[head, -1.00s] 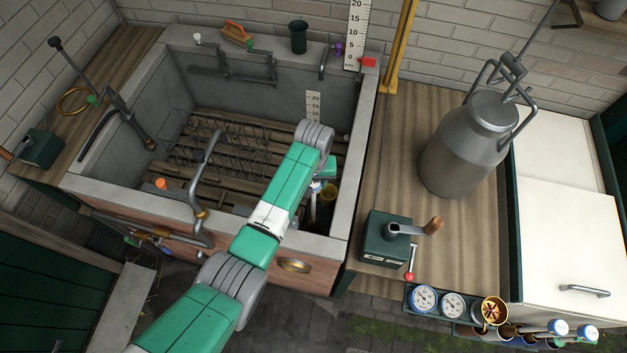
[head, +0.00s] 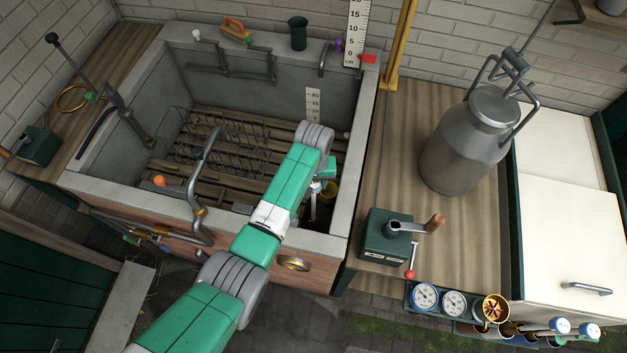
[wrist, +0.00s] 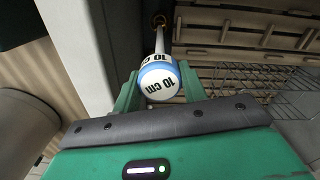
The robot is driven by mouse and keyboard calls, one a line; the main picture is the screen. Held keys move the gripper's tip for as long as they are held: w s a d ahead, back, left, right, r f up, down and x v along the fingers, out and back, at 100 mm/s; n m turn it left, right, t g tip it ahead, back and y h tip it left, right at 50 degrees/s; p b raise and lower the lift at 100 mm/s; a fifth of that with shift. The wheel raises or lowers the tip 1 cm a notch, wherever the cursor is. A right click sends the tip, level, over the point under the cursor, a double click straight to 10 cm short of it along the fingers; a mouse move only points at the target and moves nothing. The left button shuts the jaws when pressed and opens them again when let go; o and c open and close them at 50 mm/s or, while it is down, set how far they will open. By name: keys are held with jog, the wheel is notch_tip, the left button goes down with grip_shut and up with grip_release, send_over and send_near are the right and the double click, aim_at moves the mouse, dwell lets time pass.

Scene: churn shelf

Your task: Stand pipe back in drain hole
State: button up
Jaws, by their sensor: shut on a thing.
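In the wrist view my gripper (wrist: 157,92) is shut on this top, with a green finger on each side. The pipe runs away from me to a brass ring (wrist: 159,19), apparently the drain hole's rim. I cannot tell whether its lower end is inside the ring or just above it. In the head view the pipe's white and blue top (head: 316,187) shows in the sink's right front corner, and my arm hides most of the gripper.
The stone sink (head: 352,160) has walls close to the pipe on the right and front. Wooden slats and a wire rack (head: 225,145) lie to the left. A curved tap (head: 197,185) stands at the front. A churn (head: 465,140) and a crank box (head: 386,238) stand on the right counter.

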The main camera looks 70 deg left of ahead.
jog(key=shift+f, duration=0.45)
jog(key=o, duration=1.8)
jog(key=shift+r, duration=0.1)
jog(key=shift+r+p, duration=4.3)
jog(key=shift+r, duration=0.15)
